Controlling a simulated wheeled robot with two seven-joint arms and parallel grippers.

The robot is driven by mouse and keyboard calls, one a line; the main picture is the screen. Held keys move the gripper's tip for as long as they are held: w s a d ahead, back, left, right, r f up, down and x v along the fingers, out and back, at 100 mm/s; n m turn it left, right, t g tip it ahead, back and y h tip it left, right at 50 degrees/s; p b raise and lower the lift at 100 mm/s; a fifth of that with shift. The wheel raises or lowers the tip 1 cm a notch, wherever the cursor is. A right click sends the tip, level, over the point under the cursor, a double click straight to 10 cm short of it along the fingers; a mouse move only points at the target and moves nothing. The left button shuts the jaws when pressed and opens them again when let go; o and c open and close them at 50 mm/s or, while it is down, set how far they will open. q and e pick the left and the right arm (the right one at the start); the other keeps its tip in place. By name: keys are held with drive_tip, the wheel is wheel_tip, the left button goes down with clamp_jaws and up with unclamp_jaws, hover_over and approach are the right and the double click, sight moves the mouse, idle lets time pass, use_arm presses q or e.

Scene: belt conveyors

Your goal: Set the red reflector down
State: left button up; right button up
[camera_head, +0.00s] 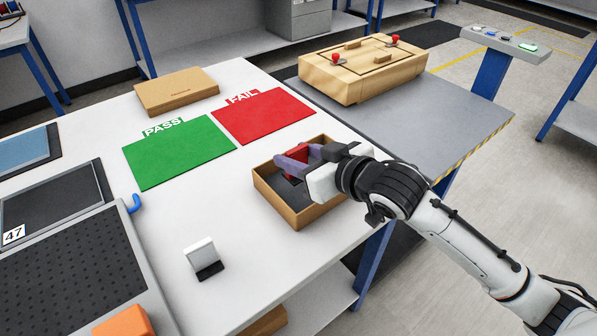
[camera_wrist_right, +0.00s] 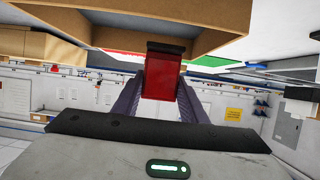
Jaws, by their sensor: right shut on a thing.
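My right gripper (camera_head: 294,160) reaches in from the right over the open brown box (camera_head: 298,220) at the table's right edge. Its purple fingers are shut on the red reflector (camera_head: 299,155), which is partly hidden by the gripper in the head view. In the right wrist view the red reflector (camera_wrist_right: 162,82) stands between the two fingers (camera_wrist_right: 160,98), with a dark end toward the box (camera_wrist_right: 215,18). Whether it touches the box floor cannot be told. My left gripper is not in view.
A green PASS mat (camera_head: 180,152) and a red FAIL mat (camera_head: 263,114) lie left of and behind the box. A closed carton (camera_head: 177,92) sits behind them. A wooden fixture (camera_head: 362,70) stands on the grey surface (camera_head: 440,115). A small white block (camera_head: 200,253) stands in front.

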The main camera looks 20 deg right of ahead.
drive_tip(key=shift+f+b, duration=0.3)
drive_tip(key=shift+f, duration=1.75)
drive_tip(key=shift+f, duration=0.2)
drive_tip(key=o, duration=1.1)
drive_tip(key=shift+c, duration=0.2)
drive_tip(key=shift+r, duration=0.1)
drive_tip(key=shift+r, duration=0.15)
drive_tip(key=v, duration=1.2)
